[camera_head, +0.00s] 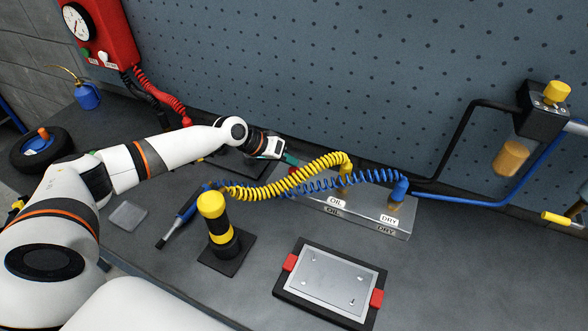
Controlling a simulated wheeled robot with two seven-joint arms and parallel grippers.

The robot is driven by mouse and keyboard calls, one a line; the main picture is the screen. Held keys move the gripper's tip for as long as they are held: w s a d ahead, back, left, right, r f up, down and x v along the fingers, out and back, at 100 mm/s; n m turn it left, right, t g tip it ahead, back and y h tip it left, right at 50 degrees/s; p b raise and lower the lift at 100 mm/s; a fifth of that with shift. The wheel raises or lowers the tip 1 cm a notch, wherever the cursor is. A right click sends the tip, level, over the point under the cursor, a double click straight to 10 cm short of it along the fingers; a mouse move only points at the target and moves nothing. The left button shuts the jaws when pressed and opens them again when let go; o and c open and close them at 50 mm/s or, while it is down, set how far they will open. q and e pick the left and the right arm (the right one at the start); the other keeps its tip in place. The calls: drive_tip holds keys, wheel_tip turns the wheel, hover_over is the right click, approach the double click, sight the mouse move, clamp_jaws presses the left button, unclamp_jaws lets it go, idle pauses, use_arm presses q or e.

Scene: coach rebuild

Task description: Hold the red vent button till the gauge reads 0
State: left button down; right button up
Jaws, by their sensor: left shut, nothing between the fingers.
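A round white gauge (77,22) with a black rim is on the red box (108,30) at the upper left. Its reading is too small to tell. A small red part (293,170), which looks like the vent button, shows at the left end of the metal block (355,212) labelled OIL and DRY. My left gripper (289,158) is shut and empty, its tips close to the red part. I cannot tell whether they touch it. My right gripper is not in view.
A yellow coiled hose (275,190) and a blue coiled hose (320,183) run to the block. A yellow-black cylinder (213,220) stands in front. A tray with a metal plate (335,278) lies nearer. The pegboard (350,80) closes the back.

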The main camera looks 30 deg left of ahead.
sight(289, 170)
use_arm(q)
drive_tip(key=shift+f, duration=0.15)
drive_tip(key=shift+f+b, duration=0.3)
drive_tip(key=shift+f+b, duration=0.4)
drive_tip(key=shift+f, duration=0.2)
idle(0.6)
idle(3.9)
drive_tip(key=shift+r+p, duration=0.85)
drive_tip(key=shift+r, duration=0.2)
drive_tip(key=shift+r+p, duration=2.1)
drive_tip(key=shift+r, duration=0.35)
